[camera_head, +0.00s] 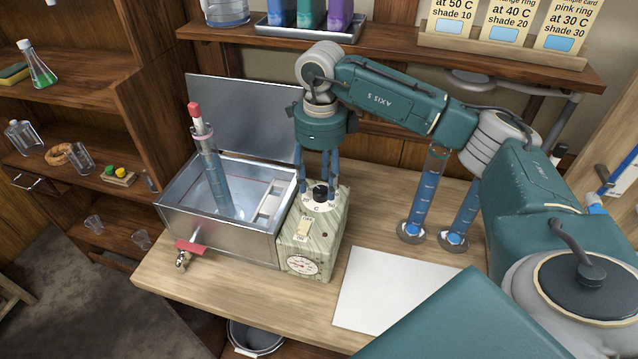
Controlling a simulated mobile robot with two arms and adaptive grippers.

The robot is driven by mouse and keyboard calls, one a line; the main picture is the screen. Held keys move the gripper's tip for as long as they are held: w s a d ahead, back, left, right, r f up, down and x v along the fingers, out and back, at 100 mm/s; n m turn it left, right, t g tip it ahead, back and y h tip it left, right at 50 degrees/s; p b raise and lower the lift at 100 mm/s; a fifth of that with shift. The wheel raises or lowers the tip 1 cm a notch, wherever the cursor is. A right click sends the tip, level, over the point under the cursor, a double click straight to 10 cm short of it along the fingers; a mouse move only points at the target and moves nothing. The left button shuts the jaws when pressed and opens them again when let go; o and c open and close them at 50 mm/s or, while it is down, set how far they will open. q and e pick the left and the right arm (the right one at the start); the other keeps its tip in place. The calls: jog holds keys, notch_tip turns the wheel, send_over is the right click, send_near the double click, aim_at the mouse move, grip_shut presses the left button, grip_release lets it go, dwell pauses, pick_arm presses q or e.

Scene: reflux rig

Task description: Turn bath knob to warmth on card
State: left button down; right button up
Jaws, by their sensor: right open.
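The bath knob (320,192) is black and sits on top of the patterned control box (312,247), at the right end of the metal water bath (222,240). My right gripper (320,190) points down over it, with open blue fingers on either side of the knob; I cannot tell whether they touch it. A glass column (213,170) with a red top and a pink ring stands in the bath. Three cards (505,22) on the shelf read 50 C shade 10, 40 C shade 20 and 30 C shade 30. The left gripper is not in view.
The bath's raised lid (245,110) stands behind it. A red-handled tap (190,248) juts from its front. Two blue glass columns (420,205) (456,225) stand at the right. A white sheet (385,290) lies in front. A tray of bottles (308,30) is on the shelf above.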

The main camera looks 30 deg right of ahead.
aim_at(319, 188)
notch_tip(319, 188, up, 11)
jog(key=shift+f, duration=0.2)
jog(key=shift+w, duration=0.1)
dwell(0.5)
